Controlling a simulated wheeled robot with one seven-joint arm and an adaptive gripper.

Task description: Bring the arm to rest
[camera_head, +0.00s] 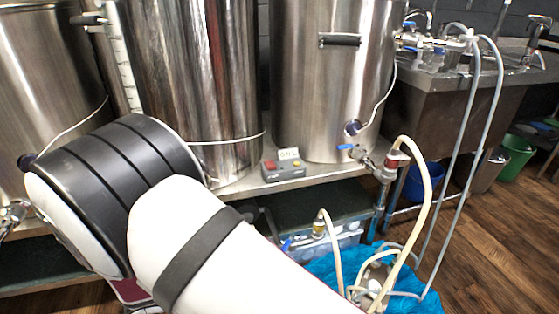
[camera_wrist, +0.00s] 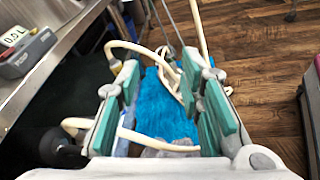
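My gripper (camera_wrist: 161,72) shows in the wrist view with its two teal-padded fingers spread apart. No object is clamped between the pads. Past the fingers lie a blue cloth (camera_wrist: 168,108) and cream hoses, seen through the gap. How far the fingertips are from them I cannot tell. In the head view my white and black arm (camera_head: 215,245) reaches across the lower left and middle. My gripper is out of that view.
Steel kettles (camera_head: 315,90) stand on a metal shelf, with a small grey control box (camera_head: 284,171) at its edge. Hoses (camera_head: 425,190) loop down to the blue cloth (camera_head: 400,285) at the lower right. A sink (camera_head: 455,85) and a green bin (camera_head: 514,157) stand right. Wooden floor (camera_head: 490,240) is open there.

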